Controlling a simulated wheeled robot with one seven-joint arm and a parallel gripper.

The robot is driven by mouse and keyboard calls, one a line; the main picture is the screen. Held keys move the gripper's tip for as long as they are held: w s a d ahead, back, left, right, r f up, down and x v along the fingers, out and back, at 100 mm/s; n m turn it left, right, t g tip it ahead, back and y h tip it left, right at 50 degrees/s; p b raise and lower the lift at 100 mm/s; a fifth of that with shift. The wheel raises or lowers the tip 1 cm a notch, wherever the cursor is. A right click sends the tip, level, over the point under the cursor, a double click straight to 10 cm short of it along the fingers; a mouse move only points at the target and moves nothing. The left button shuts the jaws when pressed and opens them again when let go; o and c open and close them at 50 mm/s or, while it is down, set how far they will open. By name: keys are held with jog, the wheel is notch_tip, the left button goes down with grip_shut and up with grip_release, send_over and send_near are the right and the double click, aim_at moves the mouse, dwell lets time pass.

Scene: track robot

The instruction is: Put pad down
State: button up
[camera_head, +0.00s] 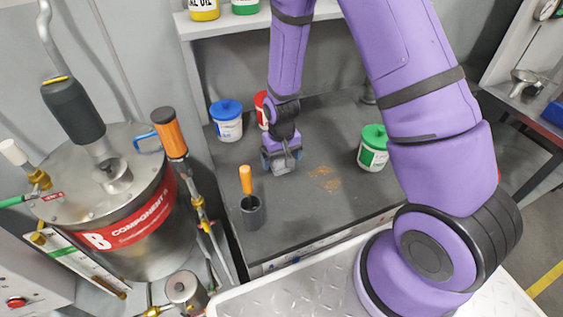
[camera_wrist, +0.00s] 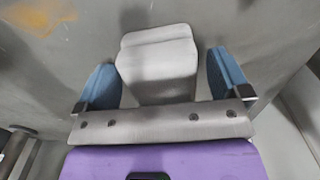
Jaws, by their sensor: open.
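The pad appears to be the grey block (camera_wrist: 158,68) between the blue fingers in the wrist view. In the head view it shows as a small grey shape (camera_head: 284,163) below my wrist, low at the grey workbench top (camera_head: 310,130). My gripper (camera_wrist: 161,62) is open, with a blue finger on each side of the block and a visible gap at the right finger. In the head view my gripper (camera_head: 282,160) points down at the bench. The underside of the block is hidden, so I cannot tell whether it touches the bench.
A dark cup (camera_head: 253,214) with an orange-handled tool (camera_head: 246,180) stands left of my gripper. A blue-lidded tub (camera_head: 227,122) and red tub (camera_head: 261,108) stand behind; a green-lidded tub (camera_head: 373,150) stands right. Bare bench with a brown stain (camera_head: 325,178) lies between. A metal tank (camera_head: 125,235) is at left.

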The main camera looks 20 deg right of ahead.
jog(key=s+d+r+t, duration=0.15)
jog(key=s+r, duration=0.25)
jog(key=r, duration=1.1)
jog(key=s+d+r+t, duration=0.1)
jog(key=s+d+r, duration=0.15)
jog(key=r, duration=1.25)
jog(key=s+d+r+t, duration=0.1)
jog(key=s+r, duration=0.4)
jog(key=s, duration=0.3)
jog(key=s+d+r+t, duration=0.1)
jog(key=s+d+r, duration=0.1)
jog(key=s+r, duration=0.4)
jog(key=s, duration=0.2)
jog(key=shift+s+t, duration=0.35)
